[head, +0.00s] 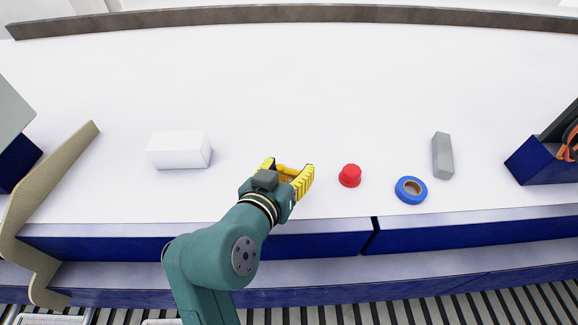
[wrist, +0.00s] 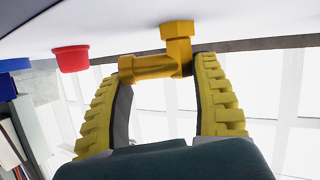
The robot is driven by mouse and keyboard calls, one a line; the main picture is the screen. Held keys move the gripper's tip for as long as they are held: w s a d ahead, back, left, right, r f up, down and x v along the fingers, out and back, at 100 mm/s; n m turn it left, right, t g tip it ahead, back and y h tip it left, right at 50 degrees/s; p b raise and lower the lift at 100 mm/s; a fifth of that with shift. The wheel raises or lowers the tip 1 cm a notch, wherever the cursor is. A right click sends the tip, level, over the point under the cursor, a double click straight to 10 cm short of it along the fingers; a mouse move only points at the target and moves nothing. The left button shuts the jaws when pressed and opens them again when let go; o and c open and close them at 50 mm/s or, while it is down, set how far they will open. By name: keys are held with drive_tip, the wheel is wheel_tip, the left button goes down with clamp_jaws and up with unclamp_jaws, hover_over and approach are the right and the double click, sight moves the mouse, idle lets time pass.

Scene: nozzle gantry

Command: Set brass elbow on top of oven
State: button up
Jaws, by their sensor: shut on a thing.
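The brass elbow (wrist: 160,66) is a golden pipe fitting with two hexagonal ends. In the wrist view it sits between the ridged yellow fingers of my gripper (wrist: 162,95), which are shut on it. In the head view my gripper (head: 288,178) is over the front middle of the white bench (head: 300,80), and only a little of the elbow (head: 285,169) shows between the fingers. I cannot tell whether the elbow touches the bench. No oven can be clearly made out in either view.
A white block (head: 180,150) lies left of my gripper. To the right are a red cap (head: 350,176), a blue tape roll (head: 411,190) and a grey block (head: 443,156). A blue bin (head: 540,162) stands far right, and a tan curved panel (head: 50,185) at left. The bench's back is clear.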

drive_tip(key=o, duration=1.3)
drive_tip(key=shift+c, duration=0.2)
drive_tip(key=shift+r, duration=0.25)
drive_tip(key=b+v, duration=0.1)
drive_tip(key=v, duration=1.1)
drive_tip(key=shift+f+b, duration=0.1)
drive_tip(key=shift+b, duration=0.2)
drive_tip(key=s+d+r+n+t+y, duration=0.1)
drive_tip(key=d+r+t+y, duration=0.1)
drive_tip(key=d+r+t, duration=0.2)
drive_tip(key=s+d+r+n+t+y, duration=0.1)
drive_tip(key=d+r+t, duration=0.4)
drive_tip(key=r, duration=0.6)
drive_tip(key=shift+s+d+n+t+y, duration=0.3)
drive_tip(key=shift+d+n+y, duration=0.2)
drive_tip(key=shift+y, duration=0.6)
